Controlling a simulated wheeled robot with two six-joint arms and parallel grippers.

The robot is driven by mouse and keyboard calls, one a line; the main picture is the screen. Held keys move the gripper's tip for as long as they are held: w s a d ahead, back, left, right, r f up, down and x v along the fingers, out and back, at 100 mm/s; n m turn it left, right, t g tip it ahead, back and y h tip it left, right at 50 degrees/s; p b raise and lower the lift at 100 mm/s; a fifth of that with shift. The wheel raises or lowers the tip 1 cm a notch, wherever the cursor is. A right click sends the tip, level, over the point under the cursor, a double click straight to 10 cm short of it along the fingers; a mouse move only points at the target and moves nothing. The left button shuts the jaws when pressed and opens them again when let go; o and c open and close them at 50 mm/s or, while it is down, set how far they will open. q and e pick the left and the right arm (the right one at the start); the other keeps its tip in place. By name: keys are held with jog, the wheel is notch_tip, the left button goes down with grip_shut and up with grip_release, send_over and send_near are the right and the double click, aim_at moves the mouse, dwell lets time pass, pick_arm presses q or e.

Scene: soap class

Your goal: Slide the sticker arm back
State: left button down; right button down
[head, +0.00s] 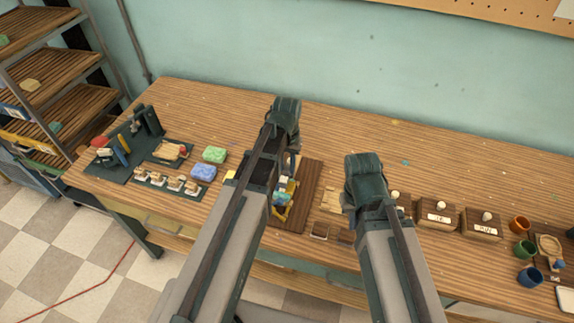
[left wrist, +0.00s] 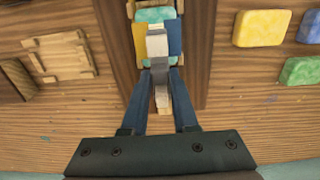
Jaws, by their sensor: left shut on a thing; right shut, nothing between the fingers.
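The sticker arm (left wrist: 157,45), a pale grey and wooden bar, lies along the middle of a small device with blue and yellow sides. My left gripper (left wrist: 161,88) is shut on its near wooden end. A teal soap-like block (left wrist: 154,14) shows under and beyond the bar. The device stands on a dark brown board (head: 314,185), partly hidden by my left arm in the head view. My right gripper (head: 365,185) hangs over the table right of the board; its fingers are hidden behind its own wrist.
Green (head: 215,155) and blue (head: 203,172) soap blocks lie left of the board. A light wooden tray (left wrist: 60,58) lies on its other side. Labelled wooden boxes (head: 437,214) and coloured cups (head: 525,249) stand farther right. The table's back is mostly clear.

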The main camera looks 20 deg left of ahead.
pick_arm(q)
jog(key=w, duration=0.9)
jog(key=shift+w+d, duration=0.1)
jog(key=shift+d, duration=0.05)
jog(key=c, duration=0.7)
grip_release()
jog(key=shift+r, duration=0.15)
pick_arm(e)
jog(key=shift+r, duration=0.15)
